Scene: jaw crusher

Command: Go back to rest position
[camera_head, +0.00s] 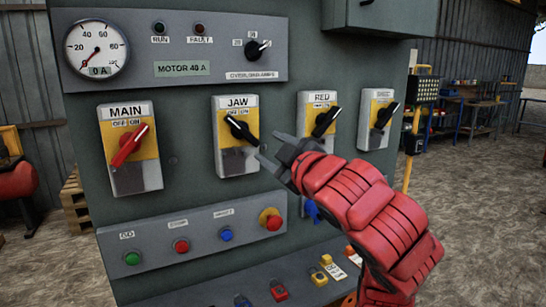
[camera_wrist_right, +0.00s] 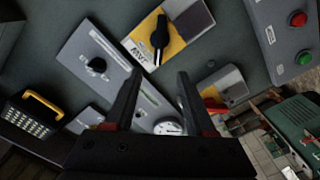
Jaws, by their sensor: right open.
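My right gripper (camera_head: 270,150) is open and empty in front of the grey control cabinet (camera_head: 190,185), just right of and below the JAW switch (camera_head: 236,158). The JAW switch's black handle slants from upper left to lower right. No contact between fingers and handle is clear. In the right wrist view the two open fingers (camera_wrist_right: 159,85) point at the cabinet, with the JAW switch (camera_wrist_right: 180,38) ahead of them. The MAIN switch (camera_head: 136,175) has a red handle slanting up to the right. My left gripper is not in view.
Two more black-handled switches (camera_head: 318,125) (camera_head: 377,118) stand right of JAW. A gauge (camera_head: 96,47) is at upper left. A button strip (camera_head: 195,240) and a lower ledge with small coloured items (camera_head: 279,291) jut out below. Open gravel ground (camera_head: 470,220) lies to the right.

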